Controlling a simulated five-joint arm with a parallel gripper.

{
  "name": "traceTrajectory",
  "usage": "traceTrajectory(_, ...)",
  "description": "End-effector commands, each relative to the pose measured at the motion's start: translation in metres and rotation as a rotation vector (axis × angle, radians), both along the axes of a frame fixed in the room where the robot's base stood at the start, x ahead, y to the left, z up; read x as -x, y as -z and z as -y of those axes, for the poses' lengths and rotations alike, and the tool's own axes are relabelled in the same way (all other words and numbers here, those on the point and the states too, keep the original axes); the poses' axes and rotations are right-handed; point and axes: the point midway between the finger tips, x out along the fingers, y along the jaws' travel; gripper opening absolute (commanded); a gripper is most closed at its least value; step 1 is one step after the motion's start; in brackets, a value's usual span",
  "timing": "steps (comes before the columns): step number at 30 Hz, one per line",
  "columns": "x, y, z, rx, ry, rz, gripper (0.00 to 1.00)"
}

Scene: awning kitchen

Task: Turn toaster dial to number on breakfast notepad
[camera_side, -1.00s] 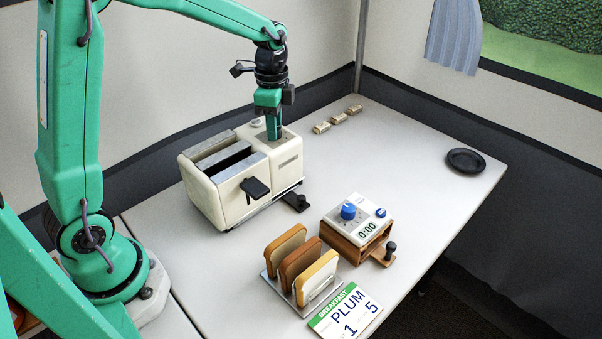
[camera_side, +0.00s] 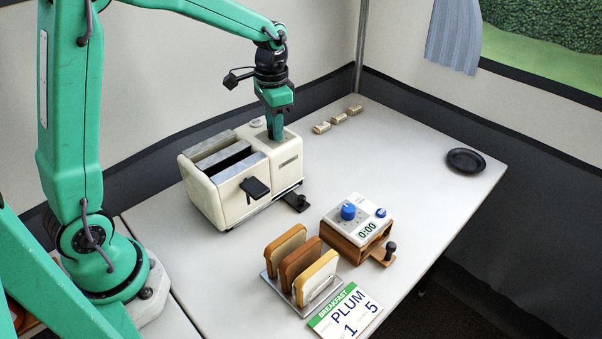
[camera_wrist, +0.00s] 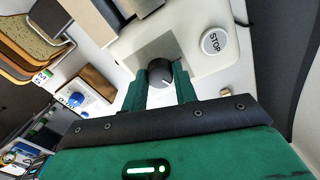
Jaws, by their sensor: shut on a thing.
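The cream toaster (camera_side: 215,205) stands at the back left of the table, with slots on top and a black lever in front. My gripper (camera_side: 275,134) points down on the toaster's right end. In the wrist view my gripper (camera_wrist: 160,82) is shut on the dark toaster dial (camera_wrist: 161,72), which has a white pointer line. The dial is hidden by the fingers in the side view. The breakfast notepad (camera_side: 345,312) lies at the table's front and reads "BREAKFAST", "PLUM", "1" and "5". A round STOP button (camera_wrist: 214,41) sits beside the dial.
A toast rack (camera_side: 300,268) with bread slices stands in front of the toaster. A timer with a blue knob (camera_side: 348,211) on a wooden stand reads 0:00. Small beige blocks (camera_side: 338,118) and a black dish (camera_side: 465,161) lie farther right, with clear table between.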

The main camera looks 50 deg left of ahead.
Motion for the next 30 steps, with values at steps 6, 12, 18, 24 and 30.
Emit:
traceTrajectory(6,-0.0001,-0.0010,0.0000,0.000,-0.207,0.001,0.06)
traceTrajectory(12,-0.0001,-0.0011,0.0000,0.000,-0.397,0.001,0.06)
traceTrajectory(18,-0.0001,-0.0012,0.0000,0.000,-0.586,0.001,0.06)
traceTrajectory(24,-0.0001,-0.0012,0.0000,0.000,-0.775,0.001,0.06)
traceTrajectory(30,-0.0001,-0.0013,0.0000,0.000,-0.938,0.001,0.06)
